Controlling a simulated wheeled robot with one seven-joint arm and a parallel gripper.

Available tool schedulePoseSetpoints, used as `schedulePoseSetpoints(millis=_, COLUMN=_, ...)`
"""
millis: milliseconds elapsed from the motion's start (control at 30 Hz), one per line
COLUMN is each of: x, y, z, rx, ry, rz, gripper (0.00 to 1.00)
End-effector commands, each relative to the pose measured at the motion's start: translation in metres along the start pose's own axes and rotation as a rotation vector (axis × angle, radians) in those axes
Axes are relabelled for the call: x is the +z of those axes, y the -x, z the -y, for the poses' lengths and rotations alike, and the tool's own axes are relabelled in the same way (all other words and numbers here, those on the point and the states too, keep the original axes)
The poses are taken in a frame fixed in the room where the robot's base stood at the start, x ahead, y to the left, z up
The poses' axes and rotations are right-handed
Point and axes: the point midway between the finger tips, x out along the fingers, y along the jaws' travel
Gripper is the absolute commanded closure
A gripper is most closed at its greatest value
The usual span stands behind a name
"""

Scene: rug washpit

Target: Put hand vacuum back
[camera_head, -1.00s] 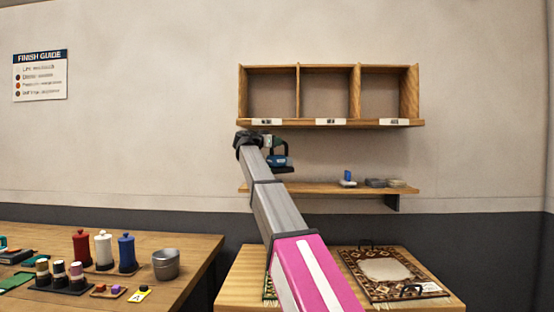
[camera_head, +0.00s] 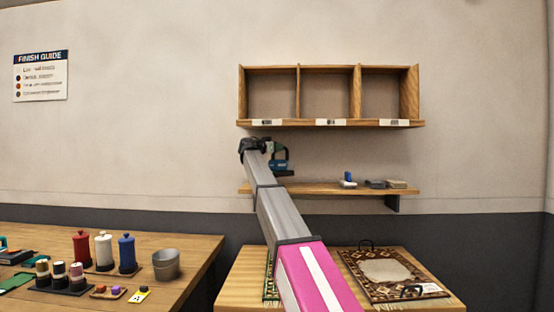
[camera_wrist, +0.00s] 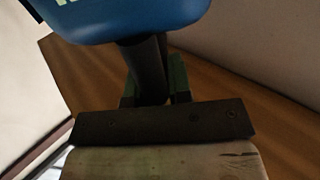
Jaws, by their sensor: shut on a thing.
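The hand vacuum (camera_head: 280,163) is a small blue and dark tool at the far end of my arm, in front of the wall and just above the lower shelf (camera_head: 325,189). In the wrist view its blue body (camera_wrist: 130,15) fills the top, with a dark handle (camera_wrist: 148,70) below it. My gripper (camera_head: 268,149) is shut on the hand vacuum; the fingers show in the wrist view (camera_wrist: 155,95) around the handle. My arm hides part of the shelf's left end. I cannot tell whether the vacuum's underside touches the shelf.
A three-compartment cubby (camera_head: 330,123) with labels hangs above, its compartments empty. A blue item (camera_head: 348,179) and grey and tan blocks (camera_head: 385,184) sit on the shelf's right part. Below are a table with a rug (camera_head: 395,290) and a left bench (camera_head: 190,262) with bottles and a metal cup.

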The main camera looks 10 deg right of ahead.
Motion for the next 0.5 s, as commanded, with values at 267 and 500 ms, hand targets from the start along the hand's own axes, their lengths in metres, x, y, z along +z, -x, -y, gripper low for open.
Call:
schedulePoseSetpoints(millis=267, x=0.014, y=0.0, z=-0.001, rx=0.0, ry=0.001, rz=-0.003, gripper=1.0)
schedulePoseSetpoints(millis=500, x=0.044, y=-0.001, z=0.001, rx=0.0, ry=0.002, rz=-0.002, gripper=1.0)
